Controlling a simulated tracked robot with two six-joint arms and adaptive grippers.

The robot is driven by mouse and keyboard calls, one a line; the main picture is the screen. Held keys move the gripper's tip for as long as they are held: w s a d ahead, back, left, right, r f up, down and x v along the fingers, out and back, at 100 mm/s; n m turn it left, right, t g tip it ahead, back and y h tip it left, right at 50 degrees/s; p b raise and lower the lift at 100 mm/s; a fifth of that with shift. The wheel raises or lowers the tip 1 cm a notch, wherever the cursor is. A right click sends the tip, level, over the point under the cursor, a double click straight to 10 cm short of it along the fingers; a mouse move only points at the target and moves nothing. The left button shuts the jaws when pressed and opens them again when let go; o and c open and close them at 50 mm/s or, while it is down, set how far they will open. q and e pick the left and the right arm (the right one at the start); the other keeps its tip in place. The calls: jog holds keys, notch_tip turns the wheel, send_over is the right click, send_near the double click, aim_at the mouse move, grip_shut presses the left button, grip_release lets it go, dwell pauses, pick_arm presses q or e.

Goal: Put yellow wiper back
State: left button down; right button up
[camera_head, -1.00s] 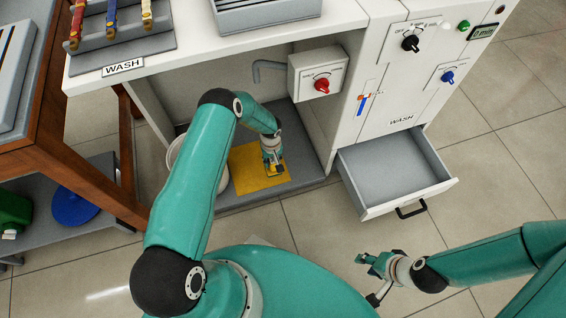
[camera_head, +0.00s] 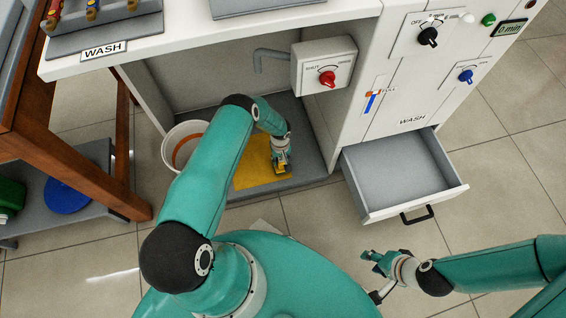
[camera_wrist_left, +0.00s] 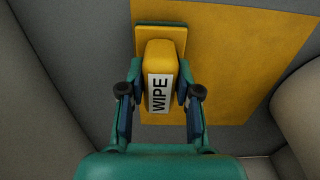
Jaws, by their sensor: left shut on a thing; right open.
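The yellow wiper (camera_wrist_left: 157,58) has a block handle labelled WIPE and a green-edged yellow pad at its far end. My left gripper (camera_wrist_left: 160,95) is shut on the handle, one finger on each side. In the head view my left gripper (camera_head: 282,163) is low in the recess under the wash counter, over the front right part of a flat yellow mat (camera_head: 251,165). The wiper is mostly hidden there by the gripper. Whether its pad touches the mat is unclear. My right gripper (camera_head: 373,259) is open and empty over the floor at lower right.
A white bucket (camera_head: 170,150) stands left of the mat. A tap (camera_head: 268,54) and a box with a red knob (camera_head: 326,77) are above. A cabinet with an open, empty drawer (camera_head: 400,175) is to the right. A wooden table (camera_head: 75,165) is at left.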

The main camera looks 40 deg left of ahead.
pick_arm(q)
jog(key=shift+f, duration=0.5)
jog(key=shift+r, duration=0.1)
jog(key=c, duration=1.3)
grip_release()
jog(key=o, duration=0.5)
